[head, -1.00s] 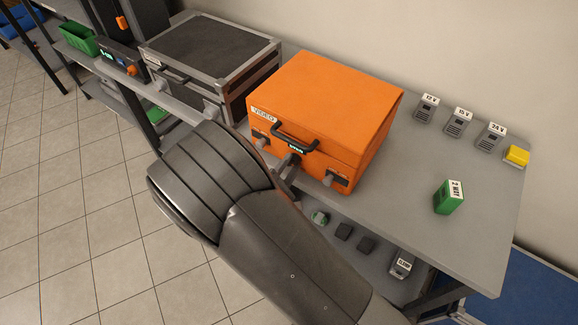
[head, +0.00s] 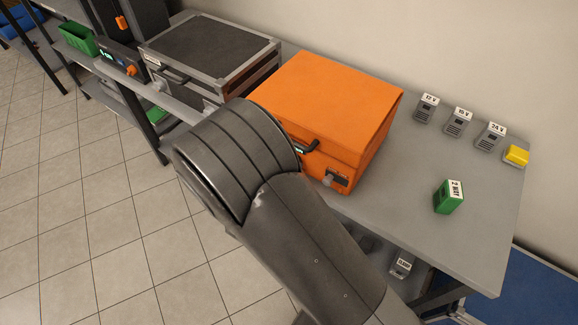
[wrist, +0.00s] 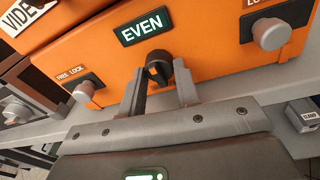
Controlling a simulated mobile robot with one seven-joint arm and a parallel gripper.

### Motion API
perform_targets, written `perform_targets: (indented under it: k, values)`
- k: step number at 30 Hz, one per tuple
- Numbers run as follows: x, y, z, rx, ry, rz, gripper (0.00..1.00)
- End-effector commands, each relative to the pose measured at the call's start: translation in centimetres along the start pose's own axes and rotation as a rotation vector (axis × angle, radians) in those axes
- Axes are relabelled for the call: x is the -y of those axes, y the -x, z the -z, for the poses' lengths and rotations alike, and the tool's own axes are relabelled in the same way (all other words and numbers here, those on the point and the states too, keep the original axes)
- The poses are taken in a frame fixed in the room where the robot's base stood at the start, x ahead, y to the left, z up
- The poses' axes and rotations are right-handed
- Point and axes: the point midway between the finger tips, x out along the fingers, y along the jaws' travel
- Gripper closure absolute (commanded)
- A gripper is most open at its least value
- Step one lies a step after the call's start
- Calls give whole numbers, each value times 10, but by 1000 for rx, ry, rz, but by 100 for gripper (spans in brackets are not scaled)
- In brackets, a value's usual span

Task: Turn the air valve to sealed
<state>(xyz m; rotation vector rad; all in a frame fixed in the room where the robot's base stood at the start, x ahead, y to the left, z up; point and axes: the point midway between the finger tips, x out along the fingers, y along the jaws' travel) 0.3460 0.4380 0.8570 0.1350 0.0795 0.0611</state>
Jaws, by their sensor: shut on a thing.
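The orange case (head: 325,105) stands closed on the grey bench. In the wrist view, the black air valve knob (wrist: 157,66) sits on the front of the case, under a display (wrist: 142,27) that reads EVEN in light letters on dark green. My gripper (wrist: 160,78) is at the knob, with one finger on each side, and is shut on it. The fingers partly cover the knob, and its exact pointing is hard to tell. In the head view my arm hides the gripper, the knob and the left part of the case front.
Lock knobs flank the valve, one left (wrist: 87,93) and one right (wrist: 270,33). A grey-edged black case (head: 212,48) stands to the left. A green block (head: 448,197) stands to the right, with clear bench around it.

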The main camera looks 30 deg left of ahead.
Motion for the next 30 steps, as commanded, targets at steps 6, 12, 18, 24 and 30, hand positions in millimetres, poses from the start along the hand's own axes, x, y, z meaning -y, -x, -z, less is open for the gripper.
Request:
perform_targets:
  k: [6, 12, 18, 24, 30]
  values:
    - [0, 0, 0, -12, 204, 17, 93]
    - [0, 0, -1, -22, 385, 32, 93]
    - [-1, 0, -1, -30, 541, 44, 93]
    - [-1, 0, -1, -36, 651, 53, 93]
    - [-2, 0, -1, -39, 714, 57, 93]
